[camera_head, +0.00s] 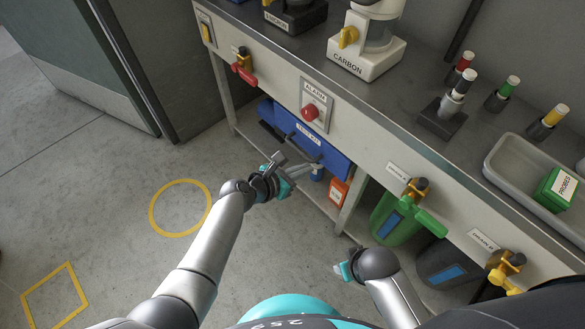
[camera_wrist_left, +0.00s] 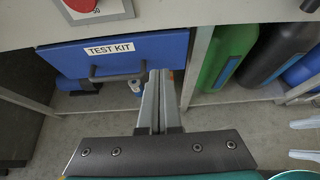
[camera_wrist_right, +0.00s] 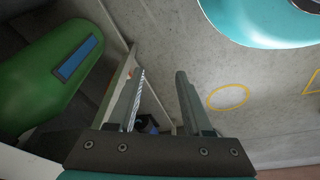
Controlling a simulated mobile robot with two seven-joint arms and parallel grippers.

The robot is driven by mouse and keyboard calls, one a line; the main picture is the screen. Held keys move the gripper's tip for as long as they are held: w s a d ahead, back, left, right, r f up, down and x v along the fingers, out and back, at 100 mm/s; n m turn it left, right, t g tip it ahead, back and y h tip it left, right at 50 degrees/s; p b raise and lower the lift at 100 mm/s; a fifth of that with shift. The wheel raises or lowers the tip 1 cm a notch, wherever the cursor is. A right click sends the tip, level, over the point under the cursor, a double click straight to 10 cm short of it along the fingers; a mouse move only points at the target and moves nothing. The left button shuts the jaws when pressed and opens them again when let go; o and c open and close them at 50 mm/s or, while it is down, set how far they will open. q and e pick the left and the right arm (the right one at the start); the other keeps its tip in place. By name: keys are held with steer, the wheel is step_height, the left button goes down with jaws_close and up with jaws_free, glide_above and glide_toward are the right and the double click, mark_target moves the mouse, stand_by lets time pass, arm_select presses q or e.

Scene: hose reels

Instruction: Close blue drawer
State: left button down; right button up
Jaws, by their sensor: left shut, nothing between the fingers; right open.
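The blue drawer (camera_head: 336,160) with its white TEST KIT label is under the counter in the head view. Its front also shows in the left wrist view (camera_wrist_left: 60,60), with a dark bar handle (camera_wrist_left: 115,77). How far it stands out is hard to tell. My left gripper (camera_head: 316,164) is shut and empty. In the left wrist view its fingertips (camera_wrist_left: 160,74) overlap the drawer front's lower right part, right of the handle; contact cannot be told. My right gripper (camera_wrist_right: 160,73) is open and empty, low in front of the counter, away from the drawer.
A red alarm button (camera_head: 310,112) is on the counter front above the drawer. Green (camera_head: 396,218) and dark cylinders stand below the counter to the right. An orange box (camera_head: 338,190) is beside the shelf leg. The floor with yellow markings (camera_head: 180,208) is clear at left.

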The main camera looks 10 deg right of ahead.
arm_select(q)
steer(key=shift+p+v, duration=1.15)
steer(key=shift+v, duration=0.95)
arm_select(e)
steer(key=shift+s+d+f, duration=0.3)
steer(key=shift+s+f, duration=0.15)
steer(key=shift+f, duration=0.35)
steer(key=shift+s+d+f, duration=0.25)
steer(key=shift+s+f, duration=0.15)
steer(key=shift+f, duration=0.4)
steer(key=shift+s+d+f, duration=0.3)
steer(key=shift+s+f, duration=0.15)
steer(key=shift+f, duration=0.35)
